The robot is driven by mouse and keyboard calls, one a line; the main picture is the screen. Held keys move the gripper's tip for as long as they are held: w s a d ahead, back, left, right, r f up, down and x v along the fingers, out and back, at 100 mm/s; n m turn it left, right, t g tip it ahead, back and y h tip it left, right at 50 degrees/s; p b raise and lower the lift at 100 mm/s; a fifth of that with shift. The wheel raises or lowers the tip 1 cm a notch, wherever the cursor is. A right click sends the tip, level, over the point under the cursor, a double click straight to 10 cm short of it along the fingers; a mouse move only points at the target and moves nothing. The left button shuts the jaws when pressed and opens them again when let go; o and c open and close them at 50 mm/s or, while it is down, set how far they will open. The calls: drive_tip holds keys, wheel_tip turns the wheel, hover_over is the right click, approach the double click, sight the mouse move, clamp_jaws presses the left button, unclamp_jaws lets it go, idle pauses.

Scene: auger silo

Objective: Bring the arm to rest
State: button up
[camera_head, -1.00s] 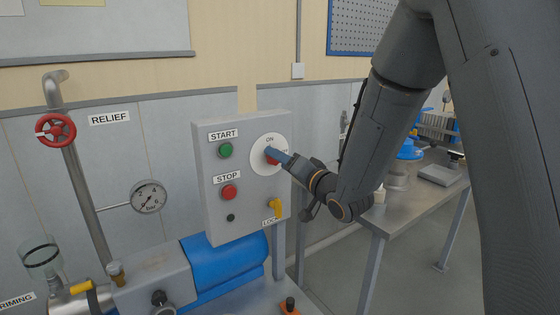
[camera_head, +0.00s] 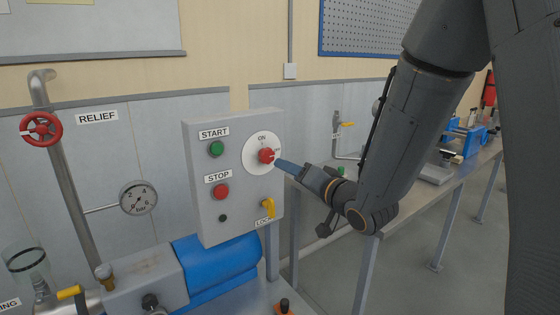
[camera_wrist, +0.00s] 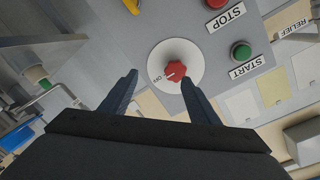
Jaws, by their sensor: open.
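My gripper (camera_head: 283,163) is in front of the grey control box (camera_head: 207,195), close to the red rotary knob (camera_head: 266,156) on its white round plate. In the wrist view my gripper (camera_wrist: 158,88) has its two blue-grey fingers spread apart, with nothing between them. The red knob (camera_wrist: 174,72) shows just beyond the fingertips, and its white pointer mark is turned toward the OFF label. My arm reaches in from the upper right of the head view, elbow low and bent.
The box also carries a green START button (camera_head: 216,149), a red STOP button (camera_head: 221,192) and a yellow lock lever (camera_head: 267,208). A blue motor (camera_head: 215,265) sits below. A metal bench (camera_head: 430,195) stands at right. A red relief valve wheel (camera_head: 41,129) and gauge (camera_head: 138,198) are at left.

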drive_tip(key=s+d+f+g+h, duration=0.6)
drive_tip(key=s+d+f+h, duration=0.1)
drive_tip(key=d+f, duration=0.45)
drive_tip(key=s+d+f+n+g, duration=0.1)
drive_tip(key=s+g, duration=0.3)
drive_tip(key=s, duration=0.5)
drive_tip(key=s+d+f+n+g+h, duration=0.1)
drive_tip(key=s+f+g, duration=0.2)
drive_tip(key=s, duration=0.7)
drive_tip(key=shift+d+f+g, duration=0.3)
drive_tip(key=shift+g, duration=0.2)
